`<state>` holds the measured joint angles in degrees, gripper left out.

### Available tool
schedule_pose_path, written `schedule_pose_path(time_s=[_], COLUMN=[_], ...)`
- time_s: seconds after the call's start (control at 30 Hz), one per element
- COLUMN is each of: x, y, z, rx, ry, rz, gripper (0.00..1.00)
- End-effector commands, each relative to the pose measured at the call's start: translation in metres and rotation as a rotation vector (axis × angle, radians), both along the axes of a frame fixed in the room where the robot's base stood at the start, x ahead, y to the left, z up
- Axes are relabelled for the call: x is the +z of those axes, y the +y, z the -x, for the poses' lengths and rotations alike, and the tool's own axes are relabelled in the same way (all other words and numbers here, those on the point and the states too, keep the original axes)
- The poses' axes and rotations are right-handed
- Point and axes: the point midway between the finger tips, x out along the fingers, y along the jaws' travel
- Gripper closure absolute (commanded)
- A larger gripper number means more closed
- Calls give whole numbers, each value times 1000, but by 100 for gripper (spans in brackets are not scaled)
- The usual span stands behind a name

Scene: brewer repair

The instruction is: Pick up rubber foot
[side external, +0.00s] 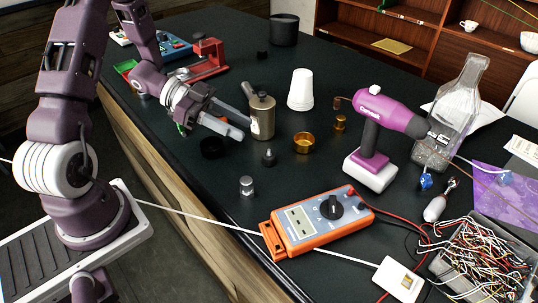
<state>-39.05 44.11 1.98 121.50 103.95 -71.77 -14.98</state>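My gripper (244,128) is at the left-centre of the table in the side external view, with its two grey fingers apart and pointing right. I see nothing between them. A small dark piece with a short stem (268,158) stands on the table just right of and below the fingertips; it may be the rubber foot. A low black round piece (212,148) sits below the fingers and could also be it; I cannot tell which. The gripper appears apart from both.
A metal canister (262,117) stands close beside the fingertips. Brass cups (303,143), a white cup stack (301,90), a purple drill (375,130) and a steel cylinder (247,186) are around. An orange multimeter (315,220) lies in front. A red vise-like stand (208,58) is behind.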

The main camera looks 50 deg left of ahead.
Motion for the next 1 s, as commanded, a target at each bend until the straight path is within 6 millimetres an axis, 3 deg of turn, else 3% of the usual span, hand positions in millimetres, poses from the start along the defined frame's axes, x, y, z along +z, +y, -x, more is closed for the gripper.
schedule_pose_path(time_s=[0.03, 0.17, 0.43, 0.57, 0.77, 0.93, 1.0], x=[-11, -23, -44, -48, -49, -48, -49], y=[0, -7, -46, -57, -57, -57, -57], z=[0, -4, -21, -29, -30, -30, -30], rx=[0, -3, -4, -2, -1, 0, 0], ry=[4, -1, 0, -2, -3, -3, -3], rz=[2, -1, -1, -3, -3, -3, -3], gripper=[65, 65, 65, 65, 65, 96, 100])
